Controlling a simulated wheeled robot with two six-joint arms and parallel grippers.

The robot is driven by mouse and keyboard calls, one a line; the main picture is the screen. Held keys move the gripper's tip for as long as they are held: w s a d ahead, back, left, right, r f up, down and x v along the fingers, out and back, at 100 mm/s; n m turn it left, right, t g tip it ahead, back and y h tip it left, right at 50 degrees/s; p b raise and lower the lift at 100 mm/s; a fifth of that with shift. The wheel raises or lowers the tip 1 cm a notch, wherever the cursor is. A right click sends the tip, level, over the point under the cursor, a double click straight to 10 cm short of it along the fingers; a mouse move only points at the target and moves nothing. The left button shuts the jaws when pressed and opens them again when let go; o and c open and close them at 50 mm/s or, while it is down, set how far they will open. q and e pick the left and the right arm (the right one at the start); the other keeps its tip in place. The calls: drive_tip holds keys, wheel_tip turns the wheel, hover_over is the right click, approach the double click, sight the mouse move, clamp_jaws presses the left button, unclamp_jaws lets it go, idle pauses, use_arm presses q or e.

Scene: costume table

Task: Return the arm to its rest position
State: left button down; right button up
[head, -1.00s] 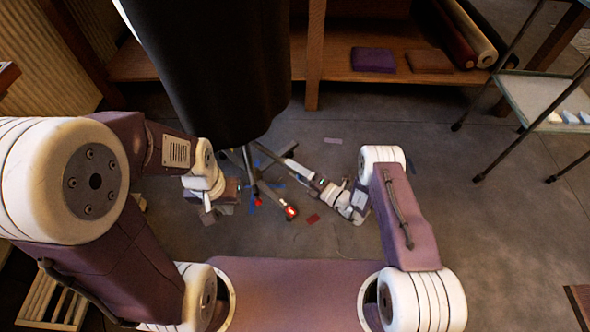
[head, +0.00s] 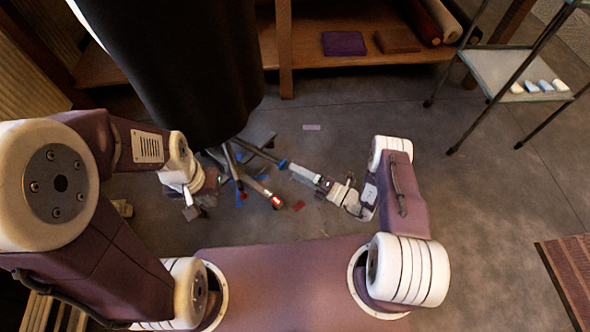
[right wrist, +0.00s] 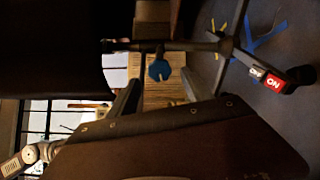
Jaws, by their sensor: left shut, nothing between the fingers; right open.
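My left gripper (head: 192,208) hangs low at the left of the head view, beside the foot of the dark draped form. It is shut and holds nothing; its fingertips are small and partly lost among the stand's parts. My right arm (head: 402,200) is bent, and its forearm reaches in toward the stand's foot. My right gripper (head: 322,184) is open near the stand's legs; I cannot tell whether it touches them. In the right wrist view, a stand leg with a red ON label (right wrist: 274,84) shows close by.
The dark draped form (head: 185,70) stands ahead on a legged stand with a red-tipped leg (head: 275,202). A wooden shelf with a purple folded cloth (head: 344,43) lies behind. A metal side table (head: 508,75) and a striped mat (head: 570,270) are at right.

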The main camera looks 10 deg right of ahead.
drive_tip(key=s+a+r+n+g, duration=0.5)
drive_tip(key=s+r+n+g, duration=0.6)
drive_tip(key=n, duration=0.5)
drive_tip(key=s+d+r+n+g+h, duration=0.2)
drive_tip(key=s+d+n+g+h, duration=0.2)
drive_tip(key=s+d+n+h, duration=0.65)
drive_tip(key=w+d+r+n+t+h, duration=0.4)
drive_tip(key=w+d+r+n+t, duration=0.15)
drive_tip(key=n, duration=0.75)
wheel_tip(320, 180, up, 38)
drive_tip(key=n+p, duration=0.1)
drive_tip(key=p, duration=3.6)
drive_tip(key=shift+w+d+f+p, duration=0.2)
drive_tip(key=shift+d+f+p, duration=0.05)
drive_tip(key=shift+d+p, duration=0.05)
